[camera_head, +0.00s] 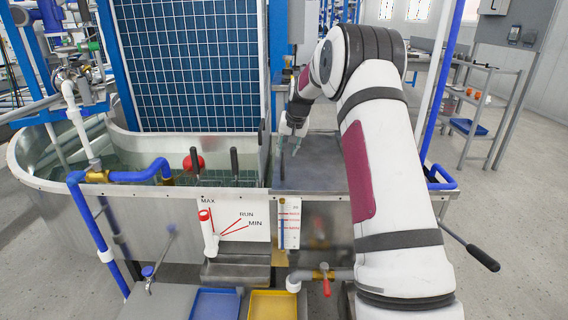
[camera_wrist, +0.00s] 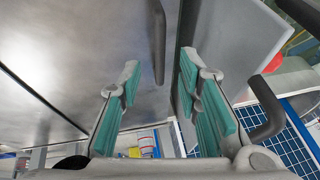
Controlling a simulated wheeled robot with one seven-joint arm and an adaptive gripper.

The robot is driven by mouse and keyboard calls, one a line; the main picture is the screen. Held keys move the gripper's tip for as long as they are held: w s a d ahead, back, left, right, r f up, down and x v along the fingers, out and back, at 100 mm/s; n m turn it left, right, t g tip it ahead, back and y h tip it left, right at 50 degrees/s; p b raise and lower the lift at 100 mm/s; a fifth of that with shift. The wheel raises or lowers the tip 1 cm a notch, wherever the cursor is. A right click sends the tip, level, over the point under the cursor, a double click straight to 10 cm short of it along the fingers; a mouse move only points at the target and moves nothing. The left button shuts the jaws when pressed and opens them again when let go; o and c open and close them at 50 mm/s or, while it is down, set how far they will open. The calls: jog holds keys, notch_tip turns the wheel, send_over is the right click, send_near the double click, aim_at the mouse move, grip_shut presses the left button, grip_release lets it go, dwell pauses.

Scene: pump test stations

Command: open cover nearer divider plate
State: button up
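A flat grey metal cover (camera_head: 318,172) lies over the right part of the tank, just right of the upright grey divider plate (camera_head: 265,150). In the wrist view the cover (camera_wrist: 95,45) fills the upper left, with a dark bar handle (camera_wrist: 158,42) on it. The divider plate (camera_wrist: 232,45) stands right of that handle. My gripper (camera_head: 291,143) is above the cover, close to the plate. In the wrist view its green-padded fingers (camera_wrist: 158,78) are apart, with the handle between and beyond them. Nothing is held. I cannot tell whether the right finger touches the plate.
Two dark upright handles (camera_head: 234,163) and a red ball (camera_head: 194,163) are left of the plate over the open water. A tall blue grid panel (camera_head: 190,65) rises behind. A seam (camera_wrist: 45,100) in the wrist view borders another metal surface.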

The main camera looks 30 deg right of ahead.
aim_at(283, 161)
jog(key=b+x, duration=0.1)
jog(key=x, duration=0.4)
jog(key=shift+w+f, duration=0.2)
jog(key=shift+f, duration=0.15)
grip_shut()
